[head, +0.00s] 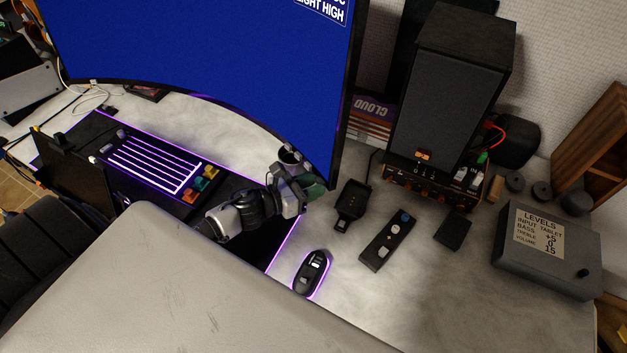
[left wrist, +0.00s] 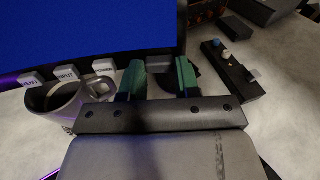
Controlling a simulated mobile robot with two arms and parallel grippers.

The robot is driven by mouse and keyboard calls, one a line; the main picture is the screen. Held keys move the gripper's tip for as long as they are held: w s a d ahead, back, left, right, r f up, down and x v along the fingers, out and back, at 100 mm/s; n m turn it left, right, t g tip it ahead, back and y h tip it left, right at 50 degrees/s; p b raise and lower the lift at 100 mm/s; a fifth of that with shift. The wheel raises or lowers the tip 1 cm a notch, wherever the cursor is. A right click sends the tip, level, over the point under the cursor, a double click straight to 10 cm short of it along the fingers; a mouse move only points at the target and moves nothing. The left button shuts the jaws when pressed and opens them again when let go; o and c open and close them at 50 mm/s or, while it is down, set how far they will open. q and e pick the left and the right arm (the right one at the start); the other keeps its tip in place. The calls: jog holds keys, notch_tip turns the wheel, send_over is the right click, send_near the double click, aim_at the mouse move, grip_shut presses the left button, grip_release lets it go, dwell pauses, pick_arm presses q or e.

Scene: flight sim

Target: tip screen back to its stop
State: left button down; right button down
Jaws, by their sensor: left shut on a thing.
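The screen (head: 215,55) is a large, dark-framed curved monitor with a bright blue picture and white text at its upper right. In the left wrist view the screen (left wrist: 80,25) fills the upper left, and its dark lower edge runs to the fingers. My left gripper (head: 311,188) is at the screen's lower right corner. Its green-padded fingers (left wrist: 160,72) are shut on the screen's lower edge; the contact itself is partly hidden. Small white blocks, one marked INPUT (left wrist: 66,74), sit along the lower edge. My right gripper is not in view.
A metal mug (left wrist: 58,103) stands close by the left gripper. A lit keyboard (head: 150,165) is at left and a mouse (head: 311,272) in front. A speaker (head: 445,95), small devices and a grey levels box (head: 560,265) are at right.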

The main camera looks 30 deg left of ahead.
pick_arm(q)
jog(key=shift+r, duration=0.1)
jog(key=c, duration=1.2)
grip_release()
jog(key=o, duration=0.4)
jog(key=shift+s, duration=0.2)
jog(key=b+v, duration=0.3)
jog(key=v, duration=0.8)
jog(key=shift+d, duration=0.1)
